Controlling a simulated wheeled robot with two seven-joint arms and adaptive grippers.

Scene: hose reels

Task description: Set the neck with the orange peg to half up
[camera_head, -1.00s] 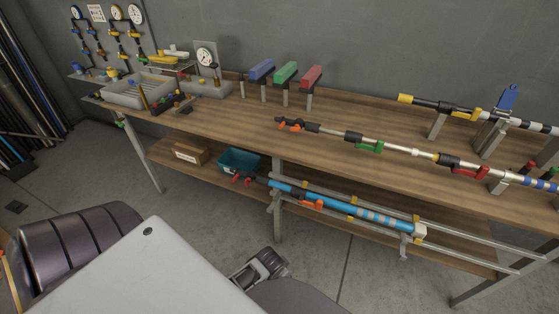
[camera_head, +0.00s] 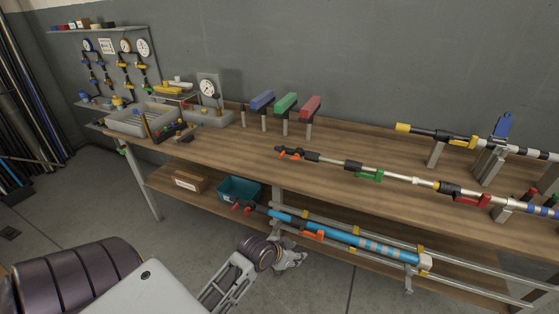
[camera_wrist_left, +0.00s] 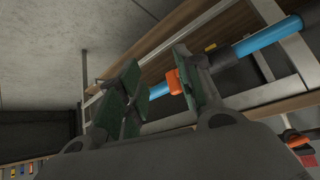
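A long pole (camera_head: 335,163) with several coloured levers lies along the bench top, and an orange peg (camera_head: 290,154) sits on the dark neck at its left end. A blue tube (camera_head: 345,237) lies on rails below the bench top and also carries an orange peg (camera_head: 312,235). I cannot tell which neck the task means. My left gripper (camera_head: 292,259) is in front of and below the blue tube, apart from it. In the left wrist view the gripper (camera_wrist_left: 158,66) is open and empty, with an orange peg (camera_wrist_left: 175,82) beyond it, beside the right finger. My right gripper is not in view.
A teal bin (camera_head: 238,190) and a cardboard box (camera_head: 188,180) stand on the lower shelf. Blue, green and red blocks on posts (camera_head: 286,103) stand at the back of the bench. Grey trays (camera_head: 140,120) are at the far left. Open floor lies in front.

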